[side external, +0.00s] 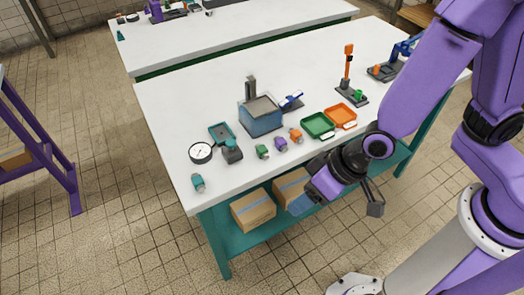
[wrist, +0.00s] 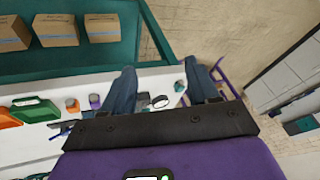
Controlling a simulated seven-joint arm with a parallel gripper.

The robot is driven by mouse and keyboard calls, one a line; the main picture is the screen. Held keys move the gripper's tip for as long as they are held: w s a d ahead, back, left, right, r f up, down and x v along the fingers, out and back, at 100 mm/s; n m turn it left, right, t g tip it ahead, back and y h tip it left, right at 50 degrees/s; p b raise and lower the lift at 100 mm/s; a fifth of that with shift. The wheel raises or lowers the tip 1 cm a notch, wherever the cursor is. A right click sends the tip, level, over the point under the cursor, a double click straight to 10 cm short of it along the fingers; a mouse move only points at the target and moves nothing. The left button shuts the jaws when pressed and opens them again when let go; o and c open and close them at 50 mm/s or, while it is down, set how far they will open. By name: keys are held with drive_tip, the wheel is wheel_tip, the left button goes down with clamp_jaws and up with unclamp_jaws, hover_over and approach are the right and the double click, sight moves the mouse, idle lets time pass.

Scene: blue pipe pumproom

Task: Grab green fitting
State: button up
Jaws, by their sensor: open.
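The green fitting (side external: 262,151) is a small piece on the white workbench, left of the purple fitting (side external: 281,143), in the side external view. I cannot make it out in the wrist view, where my left finger covers part of the bench. My gripper (side external: 303,202) is off the bench's front edge, to the right of the green fitting and apart from it. In the wrist view my gripper (wrist: 158,68) has its two blue-grey fingers spread, with nothing held between them.
An orange fitting (side external: 296,135), green tray (side external: 318,125) and orange tray (side external: 341,116) are to the right. A blue box (side external: 262,119) stands behind. A teal tool (side external: 230,150), gauge (side external: 202,152) and teal fitting (side external: 198,182) are left. Cardboard boxes (side external: 253,210) sit on the lower shelf.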

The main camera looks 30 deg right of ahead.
drive_tip(key=w+f+m+t+h, duration=0.2)
drive_tip(key=w+f+m+t, duration=0.1)
drive_tip(key=w+f+t, duration=0.2)
drive_tip(key=m+t+h, duration=0.1)
drive_tip(key=t+h, duration=0.2)
drive_tip(key=t, duration=0.2)
approach(263, 150)
drive_tip(key=x, duration=0.5)
drive_tip(key=shift+w+r, duration=0.1)
drive_tip(key=shift+w, duration=0.2)
drive_tip(key=shift+m, duration=0.3)
drive_tip(key=x, duration=0.4)
drive_tip(key=shift+d+f, duration=0.1)
drive_tip(key=shift+f, duration=0.15)
drive_tip(key=shift+w+f, duration=0.25)
drive_tip(key=shift+w, duration=0.3)
clamp_jaws()
